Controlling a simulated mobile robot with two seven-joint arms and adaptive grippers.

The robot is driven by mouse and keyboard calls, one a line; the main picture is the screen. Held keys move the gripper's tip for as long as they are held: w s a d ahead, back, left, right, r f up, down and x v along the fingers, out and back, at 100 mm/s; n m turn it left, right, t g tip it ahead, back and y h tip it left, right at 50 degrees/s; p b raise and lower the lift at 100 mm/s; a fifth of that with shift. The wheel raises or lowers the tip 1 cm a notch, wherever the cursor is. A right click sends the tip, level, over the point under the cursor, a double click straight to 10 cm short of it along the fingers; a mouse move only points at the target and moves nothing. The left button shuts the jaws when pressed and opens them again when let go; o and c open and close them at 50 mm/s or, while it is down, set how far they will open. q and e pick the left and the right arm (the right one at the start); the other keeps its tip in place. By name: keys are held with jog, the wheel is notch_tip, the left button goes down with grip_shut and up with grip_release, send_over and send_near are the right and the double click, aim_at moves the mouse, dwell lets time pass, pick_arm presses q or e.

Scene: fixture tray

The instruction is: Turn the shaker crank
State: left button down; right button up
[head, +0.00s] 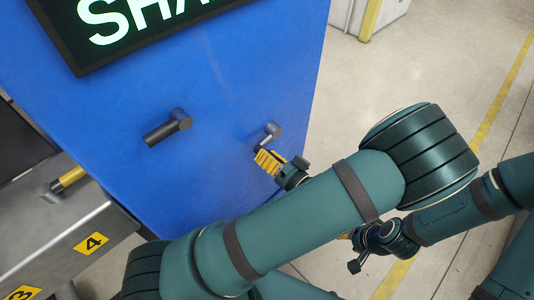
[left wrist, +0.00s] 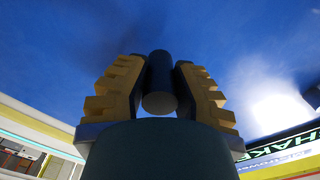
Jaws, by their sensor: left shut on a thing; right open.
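The blue shaker cabinet (head: 235,75) fills the upper left of the head view, with two cranks on its face. One crank (head: 180,119) has a dark handle pointing left and stands free. The other crank (head: 272,130) has a light grey hub, and my left gripper (head: 268,160) is at its lower end, hiding its handle. In the left wrist view, the yellow fingers stand on both sides of a dark round handle (left wrist: 159,103) and are shut on it. My right gripper (head: 356,250) is open and low in the head view, away from the cabinet, partly hidden behind my left arm.
A lit sign (head: 75,55) is at the cabinet's top. Open floor with yellow lines lies to the right.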

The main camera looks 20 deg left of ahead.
pick_arm(q)
jog(key=shift+a+f, duration=0.1)
jog(key=shift+f, duration=0.05)
dwell(0.3)
jog(key=c, duration=0.7)
grip_release()
jog(key=shift+s, duration=0.1)
jog(key=shift+d, duration=0.4)
jog(key=v, duration=0.6)
jog(key=shift+s+d, duration=0.25)
jog(key=shift+d, duration=0.1)
